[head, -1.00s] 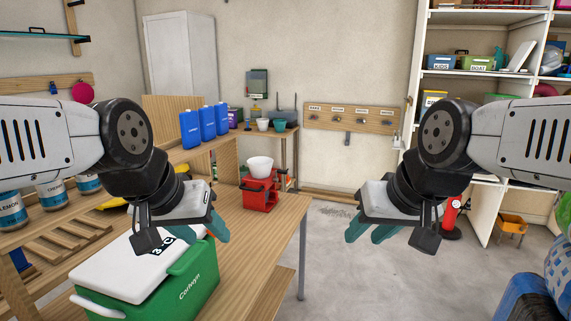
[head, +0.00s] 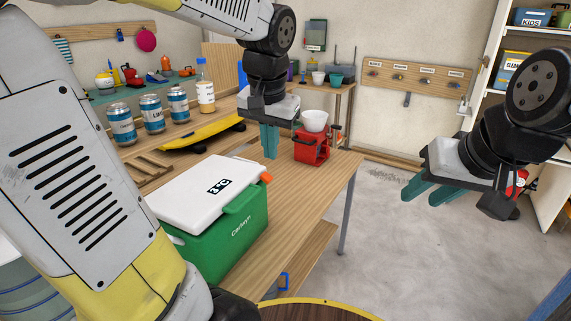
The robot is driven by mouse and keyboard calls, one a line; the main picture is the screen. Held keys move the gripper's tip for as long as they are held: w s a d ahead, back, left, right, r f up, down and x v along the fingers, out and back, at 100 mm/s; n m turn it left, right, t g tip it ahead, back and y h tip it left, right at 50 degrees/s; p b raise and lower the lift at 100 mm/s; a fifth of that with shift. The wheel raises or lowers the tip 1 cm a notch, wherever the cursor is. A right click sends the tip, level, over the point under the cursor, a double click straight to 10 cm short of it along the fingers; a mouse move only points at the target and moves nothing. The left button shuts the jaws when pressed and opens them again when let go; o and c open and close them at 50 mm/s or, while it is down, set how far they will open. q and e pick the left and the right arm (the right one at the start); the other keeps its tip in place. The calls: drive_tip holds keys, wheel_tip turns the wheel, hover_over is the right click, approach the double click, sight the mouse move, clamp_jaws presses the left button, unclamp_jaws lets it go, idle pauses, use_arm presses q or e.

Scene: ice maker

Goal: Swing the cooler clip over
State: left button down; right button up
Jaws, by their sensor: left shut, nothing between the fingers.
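The cooler (head: 238,235) has a green body and a white lid (head: 205,195), which is down. It stands on the wooden table at lower left centre. A small orange piece (head: 267,177), which looks like the cooler clip, sits at the lid's right corner. Its exact position on the cooler is hard to tell. My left gripper (head: 269,157) points down with its teal fingers together and empty, just above the orange piece in the picture and apart from it. My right gripper (head: 420,198) is open and empty, out over the floor at right.
A red ice maker with a white bowl (head: 314,121) stands behind the cooler on the table (head: 310,190). The floor (head: 390,250) at right is clear.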

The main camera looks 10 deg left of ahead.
sight(269, 177)
use_arm(q)
drive_tip(key=w+d+f+y, duration=0.1)
drive_tip(key=w+y, duration=0.1)
drive_tip(key=w, duration=0.4)
drive_tip(key=w+d+f+m+g+y, duration=0.1)
drive_tip(key=w+d+f+y, duration=0.1)
drive_tip(key=w, duration=0.5)
drive_tip(key=shift+y, duration=0.5)
drive_tip(key=shift+a, duration=0.1)
drive_tip(key=x, duration=1.4)
drive_tip(key=shift+s, duration=0.25)
